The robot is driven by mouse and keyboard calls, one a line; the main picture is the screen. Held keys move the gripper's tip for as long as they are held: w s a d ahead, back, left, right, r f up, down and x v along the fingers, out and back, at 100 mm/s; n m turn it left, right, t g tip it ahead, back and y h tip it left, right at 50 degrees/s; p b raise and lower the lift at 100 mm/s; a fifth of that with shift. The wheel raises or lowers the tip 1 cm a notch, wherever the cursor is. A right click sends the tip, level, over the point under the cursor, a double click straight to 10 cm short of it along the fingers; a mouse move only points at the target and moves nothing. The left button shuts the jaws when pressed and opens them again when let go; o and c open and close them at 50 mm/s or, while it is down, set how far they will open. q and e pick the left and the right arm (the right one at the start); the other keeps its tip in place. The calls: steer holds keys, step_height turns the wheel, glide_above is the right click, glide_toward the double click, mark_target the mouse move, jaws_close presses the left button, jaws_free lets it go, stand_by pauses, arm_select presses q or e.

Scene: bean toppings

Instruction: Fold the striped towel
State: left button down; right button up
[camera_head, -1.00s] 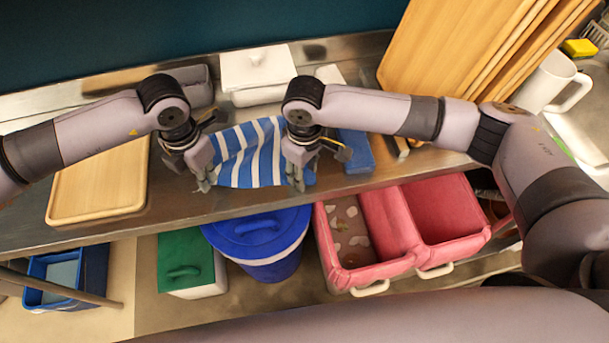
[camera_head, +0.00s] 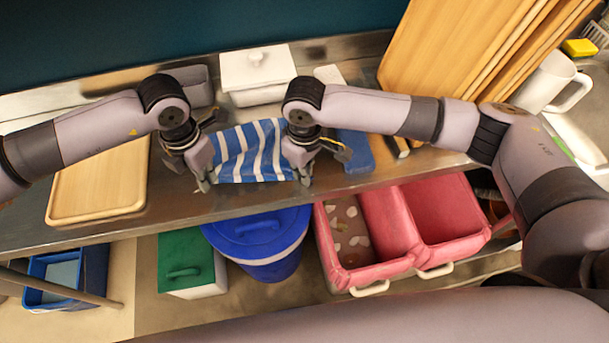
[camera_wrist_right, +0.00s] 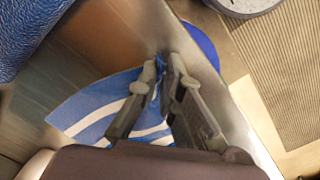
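The striped towel (camera_head: 250,150), blue and white, lies on the steel counter between my two grippers. Its near edge runs between them close to the counter's front edge. My left gripper (camera_head: 204,186) is at the near left corner, its fingers close together on the cloth. My right gripper (camera_head: 304,181) is at the near right corner. In the right wrist view, the fingertips of my right gripper (camera_wrist_right: 165,62) are shut with a bit of blue cloth between them, and the striped towel (camera_wrist_right: 95,108) spreads below and left. My arms and hands hide the towel's sides.
A wooden tray (camera_head: 65,213) lies left of the towel, and a white lidded box (camera_head: 257,70) stands behind it. A blue cloth-like item (camera_head: 356,150) lies to the right. Below the counter are a blue lidded bin (camera_head: 255,235) and pink bins (camera_head: 385,225).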

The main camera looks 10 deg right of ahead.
jaws_close()
stand_by(1.4)
steer(key=shift+r, duration=2.55)
